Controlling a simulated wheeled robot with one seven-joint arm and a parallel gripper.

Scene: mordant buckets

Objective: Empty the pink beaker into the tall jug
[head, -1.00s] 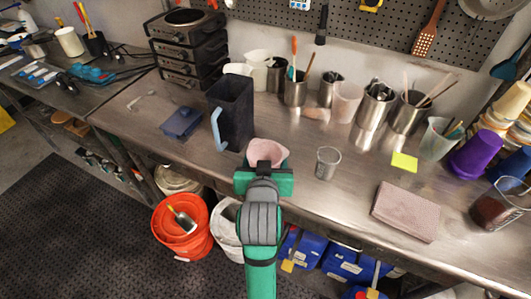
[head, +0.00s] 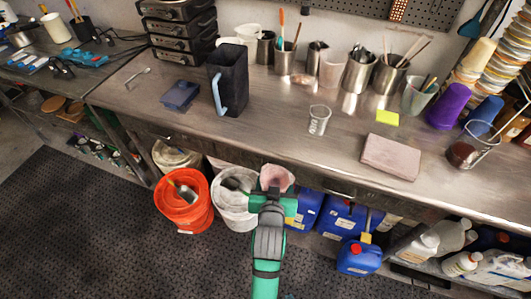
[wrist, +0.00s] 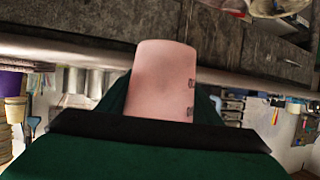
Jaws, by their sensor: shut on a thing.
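The pink beaker (head: 276,177) is held in my gripper (head: 273,190), which is shut on it. In the head view they appear low in front of the bench's front edge, over the buckets and blue containers. In the wrist view the pink beaker (wrist: 162,80) fills the middle, and the green gripper body hides its lower part. I cannot see its contents. The tall jug (head: 228,80), dark with a light blue handle, stands upright on the bench at the back left, apart from my gripper.
A clear cup (head: 319,120), a yellow note (head: 387,119) and a folded pinkish cloth (head: 391,157) lie right of the jug. A blue box (head: 181,95) is left of it. Metal tool pots line the back. An orange bucket (head: 183,205) and a white bucket (head: 232,205) stand below.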

